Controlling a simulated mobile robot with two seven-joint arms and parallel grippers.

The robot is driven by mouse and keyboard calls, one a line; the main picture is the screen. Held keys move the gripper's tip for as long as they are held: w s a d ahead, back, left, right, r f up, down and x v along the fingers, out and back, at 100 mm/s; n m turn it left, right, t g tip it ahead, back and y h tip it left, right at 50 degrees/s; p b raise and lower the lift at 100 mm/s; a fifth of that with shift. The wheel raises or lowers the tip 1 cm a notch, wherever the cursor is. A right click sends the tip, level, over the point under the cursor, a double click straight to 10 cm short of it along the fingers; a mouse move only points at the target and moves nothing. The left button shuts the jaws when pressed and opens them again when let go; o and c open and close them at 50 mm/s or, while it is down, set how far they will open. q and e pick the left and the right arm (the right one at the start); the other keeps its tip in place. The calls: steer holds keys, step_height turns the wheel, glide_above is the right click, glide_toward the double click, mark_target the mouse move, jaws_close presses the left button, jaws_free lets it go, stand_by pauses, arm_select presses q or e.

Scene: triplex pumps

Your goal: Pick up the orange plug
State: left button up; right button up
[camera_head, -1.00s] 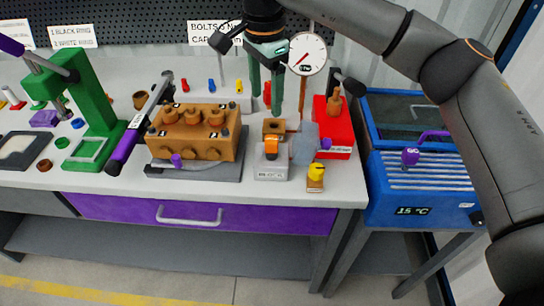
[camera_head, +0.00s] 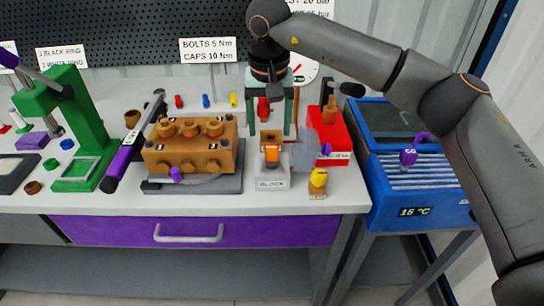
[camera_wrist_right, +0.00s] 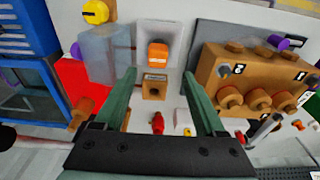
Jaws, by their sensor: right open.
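The orange plug (camera_head: 271,155) sits at a small white-grey block labelled "BLOCK" (camera_head: 271,184), in front of a brown cube with a hole (camera_head: 270,137). In the right wrist view the orange plug (camera_wrist_right: 158,54) is upper centre, just beyond the space between my fingertips, and the brown cube (camera_wrist_right: 153,88) lies nearer. My right gripper (camera_head: 270,134) points down above and behind the plug, with its two green fingers apart. In the wrist view the right gripper (camera_wrist_right: 158,74) is open, with nothing held. My left gripper is not in view.
A brown pump block (camera_head: 190,145) stands left of the plug. Close on the right are a translucent grey block (camera_head: 304,157), a red box (camera_head: 328,130) and a yellow-topped piece (camera_head: 318,178). A blue cooler (camera_head: 420,190) stands farther right. The bench front edge is clear.

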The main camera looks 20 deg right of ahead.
mark_target(272, 147)
steer(key=f, duration=0.5)
steer(key=shift+s+d+f, duration=0.15)
steer(key=shift+d+f, duration=0.05)
steer(key=shift+f, duration=0.5)
jaws_close()
